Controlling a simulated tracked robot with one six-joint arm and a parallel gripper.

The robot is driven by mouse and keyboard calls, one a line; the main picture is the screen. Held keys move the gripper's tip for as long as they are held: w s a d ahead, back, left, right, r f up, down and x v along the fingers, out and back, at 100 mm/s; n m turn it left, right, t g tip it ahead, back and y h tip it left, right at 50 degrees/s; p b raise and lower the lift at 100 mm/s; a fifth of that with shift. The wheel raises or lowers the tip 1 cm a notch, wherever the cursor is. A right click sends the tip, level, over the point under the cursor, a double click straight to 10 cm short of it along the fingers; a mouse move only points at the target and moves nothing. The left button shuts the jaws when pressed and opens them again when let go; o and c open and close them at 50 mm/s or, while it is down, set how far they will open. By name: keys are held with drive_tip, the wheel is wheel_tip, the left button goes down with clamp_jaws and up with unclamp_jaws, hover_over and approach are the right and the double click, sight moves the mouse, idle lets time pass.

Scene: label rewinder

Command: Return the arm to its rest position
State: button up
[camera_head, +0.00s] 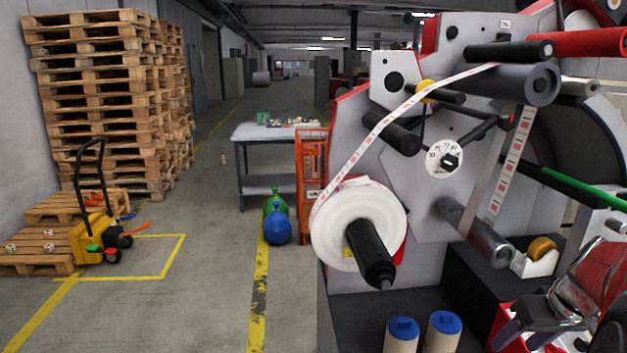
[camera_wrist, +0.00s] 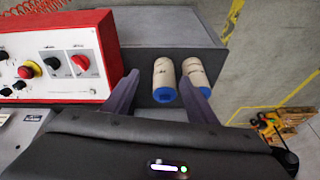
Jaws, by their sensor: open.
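My gripper (camera_wrist: 158,77) is open in the wrist view. Its two dark grey fingers stand apart, with nothing held between them. In the head view, part of my arm and gripper shows at the lower right, over the machine's front, beside a red-edged box. The same cylinders stand upright on the dark machine base, the left one (camera_head: 402,336) and the right one (camera_head: 442,333), to the left of my gripper.
The label rewinder fills the right side, with a white label roll (camera_head: 334,222) on a black spindle and a label strip (camera_head: 385,122) running up. A red control panel (camera_wrist: 60,58) lies left of my gripper. A tape dispenser (camera_head: 537,257) sits behind it.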

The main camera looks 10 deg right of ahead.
drive_tip(key=s+a+r+n, duration=0.1)
drive_tip(key=s+a, duration=0.1)
drive_tip(key=a, duration=1.5)
drive_tip(key=s+a+r+n+t, duration=0.1)
drive_tip(key=s+a+r+n, duration=0.1)
drive_tip(key=a, duration=1.5)
drive_tip(key=shift+s+a+r, duration=0.15)
drive_tip(key=shift+s+a, duration=0.2)
drive_tip(key=shift+s, duration=0.1)
idle(0.7)
